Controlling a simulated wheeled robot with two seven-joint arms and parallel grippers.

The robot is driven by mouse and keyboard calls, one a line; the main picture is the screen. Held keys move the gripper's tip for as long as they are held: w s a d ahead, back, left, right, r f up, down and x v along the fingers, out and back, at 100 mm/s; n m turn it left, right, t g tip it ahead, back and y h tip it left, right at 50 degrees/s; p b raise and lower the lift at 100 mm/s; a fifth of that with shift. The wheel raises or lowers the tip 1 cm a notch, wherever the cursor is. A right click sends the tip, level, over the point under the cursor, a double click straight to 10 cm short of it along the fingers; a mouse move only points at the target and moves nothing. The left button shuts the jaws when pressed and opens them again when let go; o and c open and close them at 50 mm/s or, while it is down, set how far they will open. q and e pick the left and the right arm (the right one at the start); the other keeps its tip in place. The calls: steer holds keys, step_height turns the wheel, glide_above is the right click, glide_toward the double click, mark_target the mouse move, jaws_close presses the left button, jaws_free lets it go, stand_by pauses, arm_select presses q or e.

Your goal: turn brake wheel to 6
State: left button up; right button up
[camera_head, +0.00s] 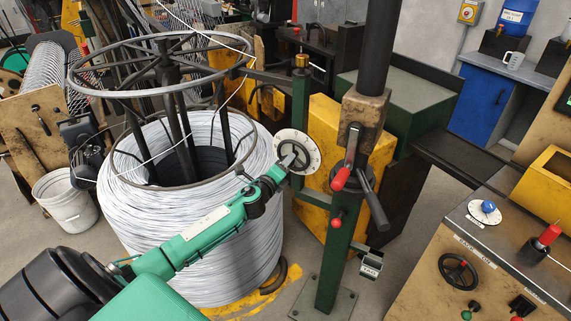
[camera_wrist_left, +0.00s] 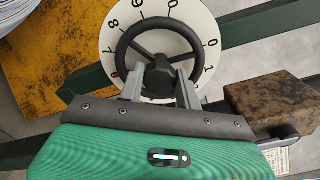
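The brake wheel (camera_head: 300,152), a small black handwheel over a white numbered dial (camera_head: 282,136), is mounted beside the wire coil. In the left wrist view the wheel (camera_wrist_left: 208,42) is a black ring with spokes and a thick hub; the dial (camera_wrist_left: 112,38) shows digits and a small red mark at its left edge. The wheel and gripper hide part of the dial, and I cannot read its setting. My left gripper (camera_head: 291,158) is at the wheel. Its two grey fingers (camera_wrist_left: 159,86) lie on either side of the hub; whether they press on it is unclear. My right gripper is not in view.
A green post (camera_head: 337,255) with red-tipped levers (camera_head: 340,179) stands just right of the wheel. A control panel (camera_head: 440,240) with another handwheel and knobs is at lower right.

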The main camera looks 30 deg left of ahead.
arm_select(q)
steer(key=o, duration=0.4)
steer(key=shift+o, duration=0.2)
steer(key=s+d+b, duration=0.1)
steer(key=s+b, duration=0.2)
steer(key=s, duration=1)
steer(key=shift+s, duration=0.4)
steer(key=shift+d, duration=0.1)
